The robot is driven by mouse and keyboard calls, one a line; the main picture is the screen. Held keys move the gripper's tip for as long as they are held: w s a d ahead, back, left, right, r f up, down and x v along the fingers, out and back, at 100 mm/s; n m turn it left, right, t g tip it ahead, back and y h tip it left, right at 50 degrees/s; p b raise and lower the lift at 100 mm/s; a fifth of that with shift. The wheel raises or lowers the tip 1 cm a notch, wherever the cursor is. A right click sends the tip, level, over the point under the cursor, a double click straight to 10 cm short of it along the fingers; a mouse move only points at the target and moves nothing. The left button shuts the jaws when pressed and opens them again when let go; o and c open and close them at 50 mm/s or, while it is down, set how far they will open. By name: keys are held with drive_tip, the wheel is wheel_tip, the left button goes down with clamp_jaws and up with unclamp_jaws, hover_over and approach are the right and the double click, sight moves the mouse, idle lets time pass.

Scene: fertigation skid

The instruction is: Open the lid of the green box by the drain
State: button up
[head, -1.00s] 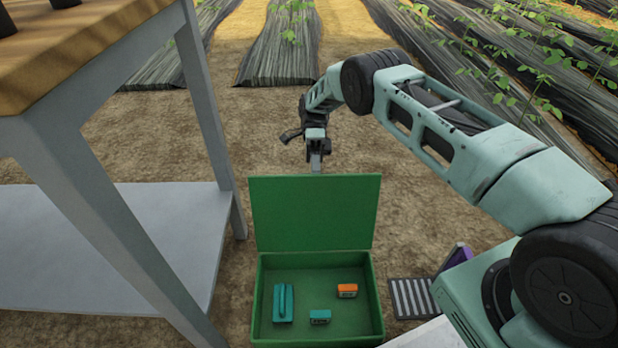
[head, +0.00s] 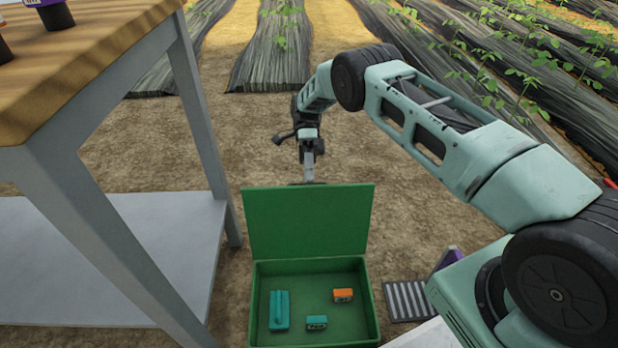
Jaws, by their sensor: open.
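The green box (head: 373,300) stands on the soil at the bottom centre. Its lid (head: 308,222) is raised and stands upright along the far edge, so the inside shows. In it lie a long teal item (head: 279,310), a small teal item (head: 316,322) and an orange item (head: 343,295). My gripper (head: 308,178) is just beyond the lid's top edge, pointing down. It is open and holds nothing that I can see. Its fingertips are partly hidden near the lid's edge, and I cannot tell if they touch it. The drain grate (head: 406,301) lies right of the box.
A wooden-topped table (head: 90,60) with grey legs and a lower shelf (head: 150,250) stands close on the left. A purple object (head: 447,259) is beside the grate. Black-covered plant rows (head: 270,50) lie beyond; bare soil is open behind the box.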

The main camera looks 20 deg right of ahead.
wheel_tip(320, 180, up, 7)
drive_tip(key=p, duration=0.2)
drive_tip(key=shift+f, duration=0.2)
